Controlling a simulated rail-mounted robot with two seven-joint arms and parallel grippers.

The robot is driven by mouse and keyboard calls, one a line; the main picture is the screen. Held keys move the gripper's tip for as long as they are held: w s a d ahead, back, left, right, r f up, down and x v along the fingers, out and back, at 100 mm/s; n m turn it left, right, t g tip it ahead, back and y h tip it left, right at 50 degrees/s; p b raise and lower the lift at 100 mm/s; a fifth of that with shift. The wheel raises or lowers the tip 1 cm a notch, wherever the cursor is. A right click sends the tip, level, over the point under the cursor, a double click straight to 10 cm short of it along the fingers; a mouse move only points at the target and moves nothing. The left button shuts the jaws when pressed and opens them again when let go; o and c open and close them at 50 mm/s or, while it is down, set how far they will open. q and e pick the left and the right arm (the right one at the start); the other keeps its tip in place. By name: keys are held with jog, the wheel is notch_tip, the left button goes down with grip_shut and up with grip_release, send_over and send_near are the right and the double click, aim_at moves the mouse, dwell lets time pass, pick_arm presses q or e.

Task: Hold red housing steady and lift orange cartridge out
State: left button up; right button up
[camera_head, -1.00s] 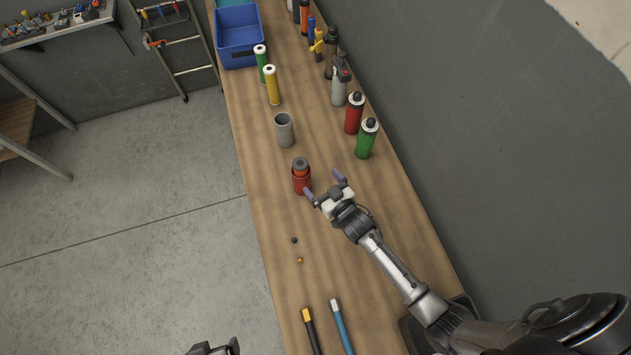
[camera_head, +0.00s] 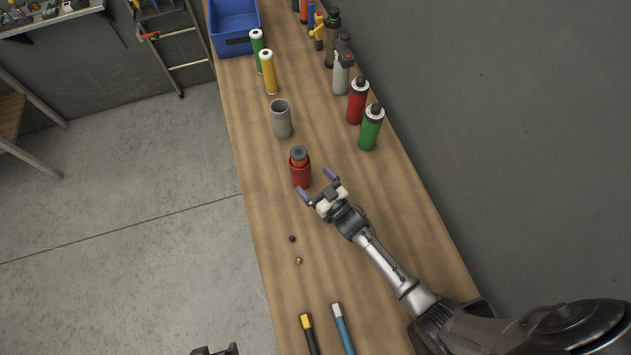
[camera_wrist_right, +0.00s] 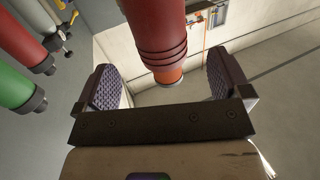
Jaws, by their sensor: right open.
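The red housing (camera_head: 301,176) stands upright on the workbench. The orange cartridge (camera_head: 299,161) sits in its top, with a grey cap above it. In the right wrist view the housing (camera_wrist_right: 157,28) and the orange band of the cartridge (camera_wrist_right: 168,76) show between the two spread padded fingers (camera_wrist_right: 163,88). Only a small dark part of my left arm shows at the bottom edge in the head view; its fingers are not seen.
A grey cup (camera_head: 282,120) stands behind the housing. Red (camera_head: 356,102) and green (camera_head: 370,130) bottles stand along the wall side. A small dark piece (camera_head: 292,239) and a brass piece (camera_head: 298,261) lie in front, with two tools nearer. A blue bin (camera_head: 234,28) is at the far end.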

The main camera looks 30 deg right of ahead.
aim_at(306, 173)
jog(key=b+x, duration=0.2)
jog(key=x, duration=0.4)
jog(key=shift+w, duration=0.15)
jog(key=shift+w+a+r+b, duration=0.15)
jog(key=shift+w+b, duration=0.3)
jog(key=shift+w, duration=0.15)
pick_arm(q)
notch_tip(306, 173, down, 4)
jog(key=shift+a+r, duration=0.1)
jog(key=shift+r, duration=0.1)
pick_arm(e)
jog(key=shift+c, duration=0.2)
pick_arm(q)
jog(key=shift+d, duration=0.2)
pick_arm(e)
jog(key=c, duration=1)
pick_arm(q)
jog(key=shift+c, duration=1)
pick_arm(e)
jog(key=shift+c, duration=0.3)
pick_arm(q)
jog(key=shift+a, duration=0.1)
